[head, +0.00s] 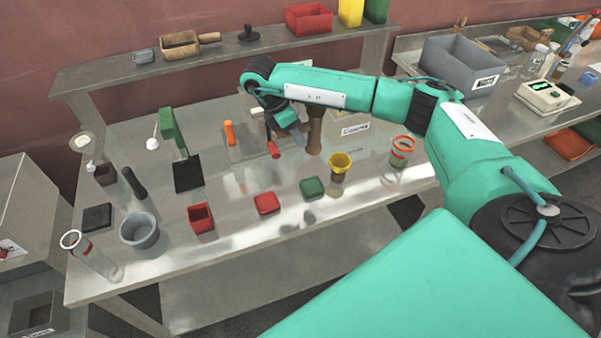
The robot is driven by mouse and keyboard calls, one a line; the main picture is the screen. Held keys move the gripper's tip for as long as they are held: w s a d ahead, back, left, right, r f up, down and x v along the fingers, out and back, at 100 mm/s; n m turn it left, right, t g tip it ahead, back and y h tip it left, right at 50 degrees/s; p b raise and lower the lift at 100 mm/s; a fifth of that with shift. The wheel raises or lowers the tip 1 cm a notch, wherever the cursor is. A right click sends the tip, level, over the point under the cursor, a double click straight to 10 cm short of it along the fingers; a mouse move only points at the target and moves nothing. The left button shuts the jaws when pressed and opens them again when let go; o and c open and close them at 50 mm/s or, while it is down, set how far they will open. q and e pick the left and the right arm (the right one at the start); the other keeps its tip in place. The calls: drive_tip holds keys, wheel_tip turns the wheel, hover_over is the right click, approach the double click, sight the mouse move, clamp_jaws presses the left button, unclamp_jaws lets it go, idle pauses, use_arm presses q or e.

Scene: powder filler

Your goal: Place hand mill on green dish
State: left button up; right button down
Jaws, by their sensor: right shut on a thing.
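The hand mill (315,132) is a brown, upright, turned shape on the steel table, or just above it; I cannot tell which. My right gripper (300,132) is at its left side, shut on it, with the contact partly hidden. The green dish (312,187) is a small, flat, square dish in front of the mill, near the table's front. Its top looks empty. My left gripper is out of view.
A red dish (266,203) lies left of the green dish, and a yellow funnel on a jar (340,164) stands close on its right. A red-handled tool (273,150) is by the gripper. A labelled white box (355,127) stands behind.

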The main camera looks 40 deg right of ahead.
wheel_tip(320, 180, down, 17)
drive_tip(key=shift+r, duration=0.2)
drive_tip(key=shift+f, duration=0.3)
drive_tip(key=c, duration=1.2)
unclamp_jaws()
drive_tip(key=b+v, duration=0.1)
drive_tip(key=v, duration=1.1)
